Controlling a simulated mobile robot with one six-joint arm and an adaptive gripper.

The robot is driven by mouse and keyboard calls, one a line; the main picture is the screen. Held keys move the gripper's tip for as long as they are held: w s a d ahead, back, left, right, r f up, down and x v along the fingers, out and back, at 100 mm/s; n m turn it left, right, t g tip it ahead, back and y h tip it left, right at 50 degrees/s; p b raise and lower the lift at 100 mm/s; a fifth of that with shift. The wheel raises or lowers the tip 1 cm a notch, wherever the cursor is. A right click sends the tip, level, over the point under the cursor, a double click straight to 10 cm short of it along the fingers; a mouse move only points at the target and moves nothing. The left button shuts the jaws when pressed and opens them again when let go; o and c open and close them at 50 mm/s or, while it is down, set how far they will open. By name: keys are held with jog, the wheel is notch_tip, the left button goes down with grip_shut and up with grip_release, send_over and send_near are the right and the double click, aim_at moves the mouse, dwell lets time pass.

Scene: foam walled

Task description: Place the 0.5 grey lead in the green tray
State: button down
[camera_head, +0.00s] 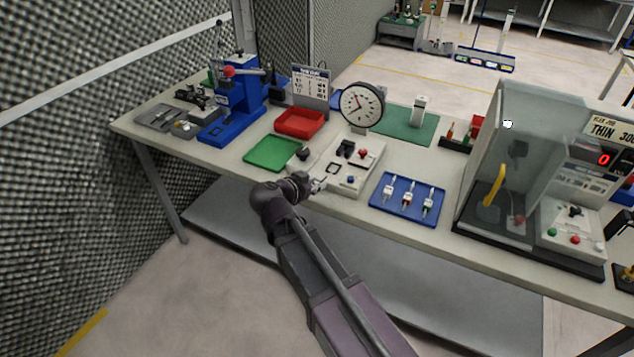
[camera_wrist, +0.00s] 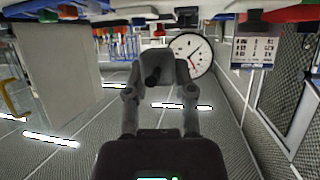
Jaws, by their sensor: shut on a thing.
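My gripper (camera_head: 318,185) is low over the front edge of the bench, just in front of the grey-white test fixture. In the wrist view my gripper (camera_wrist: 160,92) is shut on a small dark grey piece with a round black end (camera_wrist: 152,76). Its label cannot be read, so I cannot tell for sure that it is the 0.5 grey lead. The green tray (camera_head: 272,153) lies flat and empty on the bench, left of and behind my gripper. The blue tray (camera_head: 382,203) at the right holds three small white-bodied pieces with coloured bands.
The fixture (camera_head: 340,180) with knobs stands beside the green tray. A round dial gauge (camera_head: 361,104) rises behind it. A red tray (camera_head: 299,123) lies behind the green tray, with a blue press (camera_head: 228,110) to its left. A clear-walled tester (camera_head: 505,165) stands at right.

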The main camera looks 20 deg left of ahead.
aim_at(315, 184)
dwell(0.4)
notch_tip(315, 184, up, 5)
jog(key=p, duration=0.5)
jog(key=shift+f, duration=0.1)
jog(key=shift+s, duration=0.15)
dwell(0.4)
